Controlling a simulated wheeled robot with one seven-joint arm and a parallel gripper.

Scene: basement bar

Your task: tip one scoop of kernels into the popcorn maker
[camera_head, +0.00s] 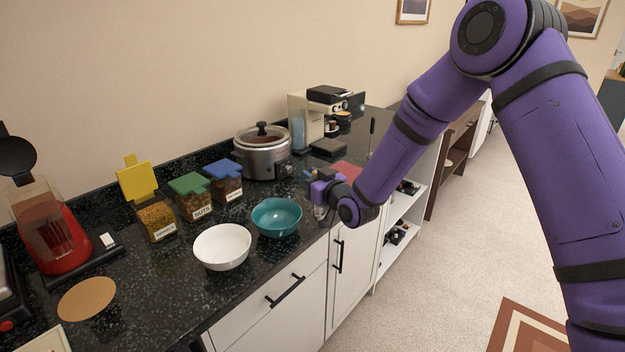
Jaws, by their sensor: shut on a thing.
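The red popcorn maker (63,240) stands at the left of the counter, with a clear tinted upper part and a raised black lid (17,157). The kernels bin (157,219) holds yellow kernels, and its yellow lid (137,182) stands open. My gripper (318,198) is at the counter's front edge, right of the teal bowl and well away from the bin and popcorn maker. It is shut on a small metallic thing (319,212), possibly the scoop. My gripper hides much of it, and whether it holds kernels cannot be seen.
A green-lidded bin (194,205) and a blue-lidded bin (226,188) stand right of the kernels. A white bowl (222,248) and the teal bowl (277,218) sit in front. A slow cooker (263,158) and a coffee machine (312,120) are behind. A tan disc (87,298) lies near left.

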